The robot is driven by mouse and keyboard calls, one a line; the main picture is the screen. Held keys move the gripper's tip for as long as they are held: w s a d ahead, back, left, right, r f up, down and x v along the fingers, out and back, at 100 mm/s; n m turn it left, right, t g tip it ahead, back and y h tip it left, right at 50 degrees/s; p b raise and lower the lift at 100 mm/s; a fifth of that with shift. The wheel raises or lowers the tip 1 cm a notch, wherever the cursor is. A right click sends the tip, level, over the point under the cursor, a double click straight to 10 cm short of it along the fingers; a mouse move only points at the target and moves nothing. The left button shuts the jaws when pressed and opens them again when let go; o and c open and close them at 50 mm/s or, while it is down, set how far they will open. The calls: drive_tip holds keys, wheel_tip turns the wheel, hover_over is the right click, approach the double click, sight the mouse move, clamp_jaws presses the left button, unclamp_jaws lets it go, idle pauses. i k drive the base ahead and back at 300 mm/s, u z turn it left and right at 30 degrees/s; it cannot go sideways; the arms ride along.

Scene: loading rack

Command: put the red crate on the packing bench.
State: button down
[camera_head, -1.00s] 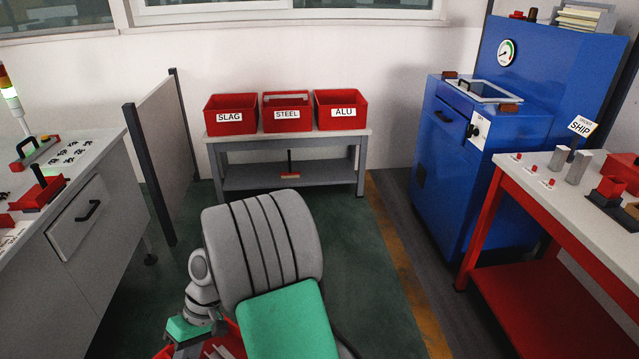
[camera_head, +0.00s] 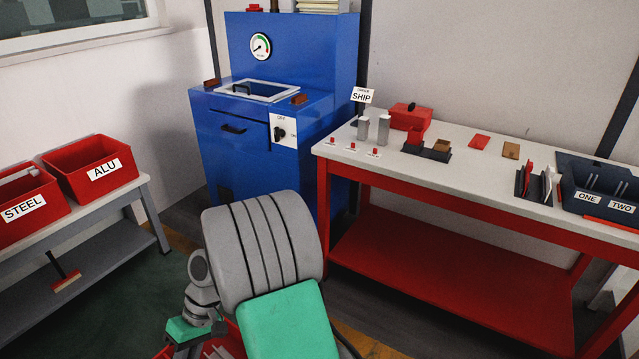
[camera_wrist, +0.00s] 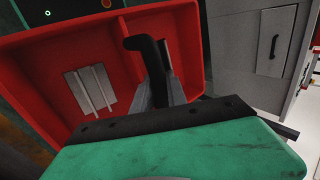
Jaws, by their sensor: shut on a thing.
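The red crate (camera_wrist: 50,85) fills much of the wrist view, and a strip of its red edge (camera_head: 230,335) shows at the bottom of the head view. Pale metal strips (camera_wrist: 92,90) lie inside it. My gripper (camera_wrist: 160,80) is shut on the crate, at a black handle-like bar (camera_wrist: 147,52); the exact contact is partly hidden. The packing bench (camera_head: 455,178), a white top on a red frame, stands at the right of the head view, beyond my arm. The crate is apart from it.
The bench top holds a SHIP sign (camera_head: 362,96), a red box (camera_head: 409,117), dark holders and a blue-grey bin (camera_head: 600,190). Its front middle is bare. A blue machine (camera_head: 260,120) stands left of the bench. A grey rack (camera_head: 70,225) with red bins is far left.

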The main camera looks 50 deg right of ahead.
sight(482, 170)
drive_tip(key=z, duration=0.65)
drive_tip(key=i, duration=1.1)
drive_tip(key=z, duration=1.6)
drive_tip(key=i, duration=0.75)
drive_tip(key=z, duration=0.65)
